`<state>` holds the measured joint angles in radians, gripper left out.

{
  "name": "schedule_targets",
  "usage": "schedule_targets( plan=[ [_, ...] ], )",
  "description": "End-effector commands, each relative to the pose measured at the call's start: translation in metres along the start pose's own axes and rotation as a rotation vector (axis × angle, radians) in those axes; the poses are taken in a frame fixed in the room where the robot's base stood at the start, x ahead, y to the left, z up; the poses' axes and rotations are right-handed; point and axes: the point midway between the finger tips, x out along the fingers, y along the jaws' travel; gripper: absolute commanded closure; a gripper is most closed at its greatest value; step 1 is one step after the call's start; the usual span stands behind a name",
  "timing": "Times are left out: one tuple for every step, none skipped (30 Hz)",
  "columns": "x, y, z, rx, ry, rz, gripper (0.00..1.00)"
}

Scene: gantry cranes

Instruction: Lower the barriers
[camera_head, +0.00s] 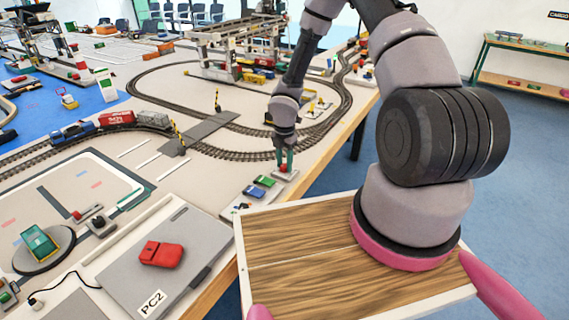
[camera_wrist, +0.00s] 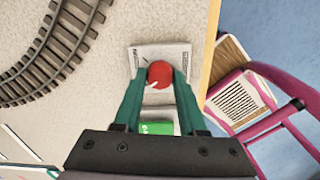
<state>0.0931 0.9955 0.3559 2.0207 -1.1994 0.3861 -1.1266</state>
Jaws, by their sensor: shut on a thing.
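My gripper (camera_head: 284,160) points down at the table's right edge, its two green fingers shut on a round red knob (camera_wrist: 160,73). The knob stands on a small grey control box (camera_head: 286,174), also seen in the wrist view (camera_wrist: 164,52). The fingers touch the knob from both sides; its lower part is hidden. Two yellow-and-black striped barriers stand raised at the grey level crossing (camera_head: 205,130): the near barrier (camera_head: 178,132) is tilted steeply and the far barrier (camera_head: 217,100) is nearly upright.
A red wagon (camera_head: 117,118) stands on the track left of the crossing. A gantry crane (camera_head: 235,45) stands behind. A grey case (camera_head: 165,262) with a red object lies in front.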

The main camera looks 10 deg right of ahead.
Motion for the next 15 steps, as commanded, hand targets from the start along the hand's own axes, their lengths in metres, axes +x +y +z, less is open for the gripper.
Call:
schedule_targets(
  plan=[
    [-0.0006, 0.0007, -0.0004, 0.032, -0.002, 0.001, 1.00],
    [-0.0007, 0.0010, -0.0007, 0.057, -0.001, 0.001, 1.00],
    [-0.0007, 0.0010, -0.0005, 0.091, -0.001, 0.002, 1.00],
    [-0.0007, 0.0007, -0.0002, 0.118, -0.002, 0.001, 1.00],
    [-0.0007, 0.0006, -0.0002, 0.146, -0.002, 0.001, 1.00],
    [-0.0007, 0.0009, -0.0006, 0.183, -0.001, 0.001, 1.00],
    [-0.0006, 0.0010, -0.0007, 0.210, -0.001, 0.002, 1.00],
    [-0.0006, 0.0009, -0.0005, 0.240, -0.001, 0.001, 1.00],
    [-0.0005, 0.0007, -0.0003, 0.279, -0.001, 0.001, 1.00],
    [-0.0005, 0.0007, -0.0005, 0.307, -0.001, 0.001, 1.00],
    [-0.0005, 0.0008, -0.0007, 0.336, -0.001, 0.001, 1.00],
    [-0.0004, 0.0008, -0.0007, 0.374, -0.001, 0.001, 1.00],
    [-0.0004, 0.0008, -0.0005, 0.402, -0.001, 0.001, 1.00],
    [-0.0004, 0.0008, -0.0005, 0.431, -0.001, 0.001, 1.00],
    [-0.0004, 0.0008, -0.0006, 0.470, -0.001, 0.001, 1.00]
  ],
)
